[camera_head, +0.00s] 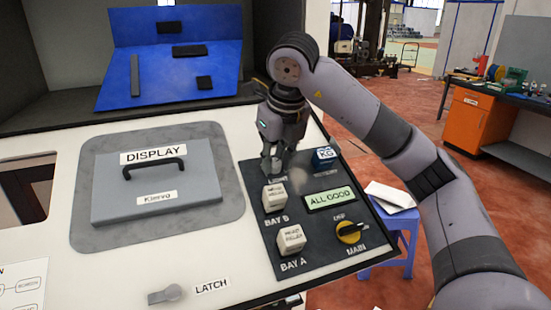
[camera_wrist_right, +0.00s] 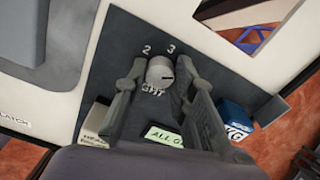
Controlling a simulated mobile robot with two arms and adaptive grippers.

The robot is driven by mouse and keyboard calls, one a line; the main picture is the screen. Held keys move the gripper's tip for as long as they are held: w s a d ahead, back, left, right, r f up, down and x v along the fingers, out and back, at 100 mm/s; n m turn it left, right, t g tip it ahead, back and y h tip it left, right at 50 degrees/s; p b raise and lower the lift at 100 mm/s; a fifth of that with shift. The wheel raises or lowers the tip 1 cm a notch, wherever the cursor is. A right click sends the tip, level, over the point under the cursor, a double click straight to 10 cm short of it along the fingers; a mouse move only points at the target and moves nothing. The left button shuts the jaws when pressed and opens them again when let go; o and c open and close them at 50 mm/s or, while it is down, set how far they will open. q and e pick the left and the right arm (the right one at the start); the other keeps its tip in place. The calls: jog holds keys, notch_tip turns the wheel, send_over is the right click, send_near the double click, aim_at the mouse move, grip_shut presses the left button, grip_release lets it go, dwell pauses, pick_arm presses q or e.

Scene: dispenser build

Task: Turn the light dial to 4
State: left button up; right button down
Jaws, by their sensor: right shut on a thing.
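The light dial (camera_wrist_right: 160,71) is a small grey round knob on the dark control panel. In the right wrist view it sits between the two fingers of my right gripper, with the numbers 2 and 3 beyond it and part of its label below. A short dark mark shows on its face, toward the right finger. My right gripper (camera_head: 272,166) points down at the panel's far end and is shut on the dial. In the head view the fingers mostly hide the dial. The number 4 is not visible. My left gripper is not in view.
On the dark panel (camera_head: 325,236) near the dial are a blue KG block (camera_head: 325,157), the BAY B block (camera_head: 274,198), the BAY A block (camera_head: 291,239), a green ALL GOOD screen (camera_head: 330,199) and a yellow MAIN switch (camera_head: 349,232). A grey DISPLAY lid (camera_head: 155,200) lies left.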

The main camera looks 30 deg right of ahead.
jog(key=c, duration=1.3)
grip_release()
jog(key=shift+c, duration=0.2)
jog(key=v, duration=1.2)
